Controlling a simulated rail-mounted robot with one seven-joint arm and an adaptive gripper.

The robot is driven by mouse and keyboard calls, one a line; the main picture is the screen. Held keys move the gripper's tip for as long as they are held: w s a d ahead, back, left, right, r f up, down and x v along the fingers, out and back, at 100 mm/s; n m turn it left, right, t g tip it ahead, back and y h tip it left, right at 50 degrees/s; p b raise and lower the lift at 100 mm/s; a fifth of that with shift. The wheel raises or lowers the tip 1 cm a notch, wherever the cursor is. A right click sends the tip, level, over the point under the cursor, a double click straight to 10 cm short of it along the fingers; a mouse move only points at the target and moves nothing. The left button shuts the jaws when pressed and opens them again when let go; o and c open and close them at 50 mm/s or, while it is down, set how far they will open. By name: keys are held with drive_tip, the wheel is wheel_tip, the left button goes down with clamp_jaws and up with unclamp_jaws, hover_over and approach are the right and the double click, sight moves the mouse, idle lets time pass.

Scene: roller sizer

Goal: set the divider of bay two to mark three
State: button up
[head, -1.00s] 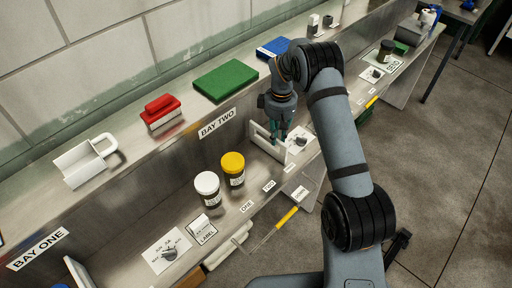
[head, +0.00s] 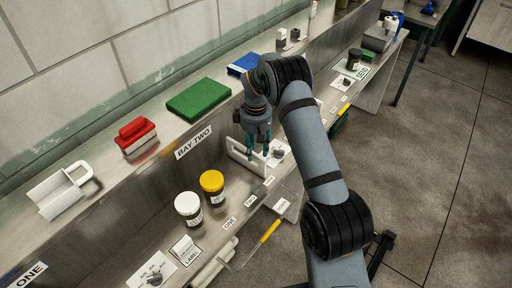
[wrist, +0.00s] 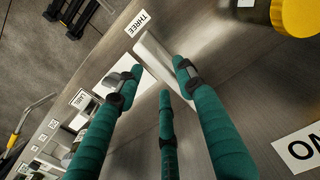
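The bay two divider (head: 240,157) is a white upright panel with a handle opening, standing across the bench shelf. My gripper (head: 258,152) is at its upper part, fingers pointing down. In the wrist view the teal fingers (wrist: 158,72) are spread, with the divider's white edge (wrist: 152,52) showing between their tips; contact cannot be told. The mark labels ONE (head: 230,224), TWO (head: 250,201) and THREE (head: 269,180) run along the shelf's front edge. In the wrist view the THREE label (wrist: 137,22) lies close to the divider's front end.
A yellow-lidded jar (head: 212,184) and a white-lidded jar (head: 188,207) stand left of the divider. A card with a dark knob (head: 277,153) lies beyond it. A green pad (head: 198,99) and a red-handled brush (head: 136,135) lie on the upper ledge. A yellow-handled tool (head: 268,232) is at the front.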

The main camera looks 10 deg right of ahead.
wheel_tip(320, 180, up, 12)
idle(0.5)
idle(0.3)
drive_tip(key=f, duration=1.2)
drive_tip(key=shift+s+a+f, duration=0.1)
drive_tip(key=shift+a, duration=0.1)
drive_tip(key=shift+s+a, duration=0.25)
